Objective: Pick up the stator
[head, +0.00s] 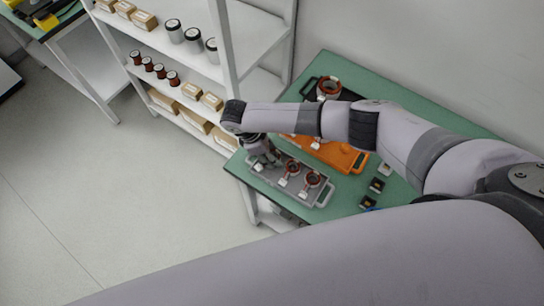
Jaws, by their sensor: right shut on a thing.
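My right gripper (265,160) reaches down at the left end of a grey tray (325,200) on the green table. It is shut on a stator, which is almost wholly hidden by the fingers. Two stators with copper-red rings and white tags lie in the tray just right of the gripper, one nearer (292,167) and one farther right (312,179). Another red-ringed stator (328,87) is at the back of the table, on a dark tray. I cannot tell whether the held stator still touches the tray. My left gripper is not in view.
An orange tray (342,155) lies behind the grey one, partly under my right arm. Small dark parts (377,185) lie to its right on the green table (420,110). A white shelf (190,60) with boxes and cans stands close on the left. The floor at left is clear.

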